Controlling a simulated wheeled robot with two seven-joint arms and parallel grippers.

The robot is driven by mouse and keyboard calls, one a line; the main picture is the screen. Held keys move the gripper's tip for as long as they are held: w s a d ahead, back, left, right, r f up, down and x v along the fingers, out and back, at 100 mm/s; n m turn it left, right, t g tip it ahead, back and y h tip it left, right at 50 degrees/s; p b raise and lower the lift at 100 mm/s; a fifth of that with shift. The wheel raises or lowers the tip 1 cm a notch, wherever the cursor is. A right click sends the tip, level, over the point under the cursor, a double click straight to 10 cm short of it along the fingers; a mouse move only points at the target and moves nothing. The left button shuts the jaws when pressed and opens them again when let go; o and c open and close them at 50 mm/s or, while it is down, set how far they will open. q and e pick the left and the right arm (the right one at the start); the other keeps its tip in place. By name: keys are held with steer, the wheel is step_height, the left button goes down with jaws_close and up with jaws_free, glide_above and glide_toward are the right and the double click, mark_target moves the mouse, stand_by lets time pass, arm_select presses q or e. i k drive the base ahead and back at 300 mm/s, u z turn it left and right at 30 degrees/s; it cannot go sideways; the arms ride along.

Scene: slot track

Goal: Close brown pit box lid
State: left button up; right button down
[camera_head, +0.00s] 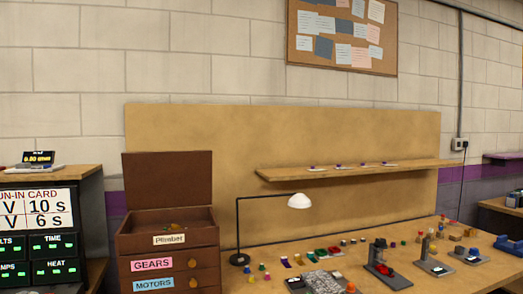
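The brown pit box (167,262) stands at the left end of the workbench, with drawers labelled GEARS and MOTORS and a small paper label on its upper front. Its brown lid (167,180) is open, standing upright at the back of the box. The open top compartment shows a small orange-brown item (176,227) inside. Neither of my grippers shows in the head view.
A black desk lamp (240,258) with a white shade stands right of the box. Small parts, dark stands (386,270) and a grey block cover the wooden bench (440,284). A shelf (350,169) runs above. A black panel cabinet (42,240) stands left.

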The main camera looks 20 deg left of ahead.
mark_target(167, 179)
steer(key=z, duration=0.25)
steer(key=i, duration=1.05)
steer(key=u, duration=2)
